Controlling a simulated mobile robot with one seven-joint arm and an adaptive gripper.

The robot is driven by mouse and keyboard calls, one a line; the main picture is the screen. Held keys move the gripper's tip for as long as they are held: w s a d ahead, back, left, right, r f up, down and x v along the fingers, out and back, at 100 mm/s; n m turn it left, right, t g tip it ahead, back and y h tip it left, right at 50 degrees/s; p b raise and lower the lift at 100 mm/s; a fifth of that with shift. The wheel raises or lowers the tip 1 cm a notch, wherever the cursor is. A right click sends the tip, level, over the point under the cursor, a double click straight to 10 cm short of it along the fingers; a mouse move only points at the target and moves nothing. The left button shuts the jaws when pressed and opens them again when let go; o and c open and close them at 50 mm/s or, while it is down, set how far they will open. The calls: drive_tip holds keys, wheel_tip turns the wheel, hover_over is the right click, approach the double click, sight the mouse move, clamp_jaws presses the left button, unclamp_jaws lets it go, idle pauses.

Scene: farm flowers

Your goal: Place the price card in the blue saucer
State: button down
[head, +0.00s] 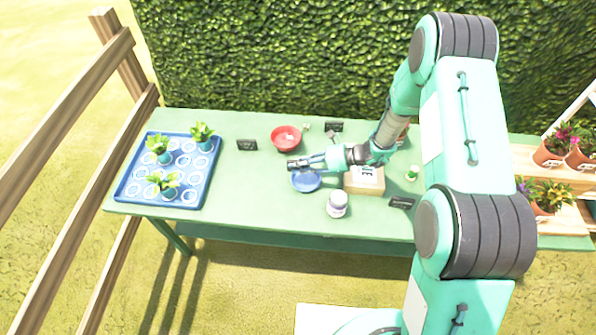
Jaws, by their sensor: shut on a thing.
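The blue saucer (307,184) lies on the green table, left of the middle and below the red bowl. My gripper (303,163) reaches in from the right, over the far rim of the saucer. It is shut on a small dark thing at its fingertips, which looks like a price card (292,165). The card is above the upper left part of the saucer; I cannot tell whether it touches it. Other dark price cards stand at the left (246,145), at the back (334,127) and at the front right (401,203).
A red bowl (286,139) stands just behind my gripper. A white jar (337,204) stands in front of the saucer, and a wooden box (366,187) to its right. A blue tray (205,180) with potted seedlings is at the left. Table between tray and saucer is clear.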

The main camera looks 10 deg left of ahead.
drive_tip(key=shift+f+b, duration=0.5)
drive_tip(key=shift+f, duration=1.25)
drive_tip(key=shift+f+b, duration=0.3)
drive_tip(key=shift+f, duration=0.15)
drive_tip(key=c, duration=1.6)
unclamp_jaws()
drive_tip(key=shift+r, duration=0.1)
drive_tip(key=shift+r+p, duration=0.4)
drive_tip(key=shift+r, duration=0.05)
drive_tip(key=p+v, duration=0.1)
drive_tip(key=v, duration=1.1)
drive_tip(key=shift+f+p, duration=0.15)
drive_tip(key=shift+p, duration=0.15)
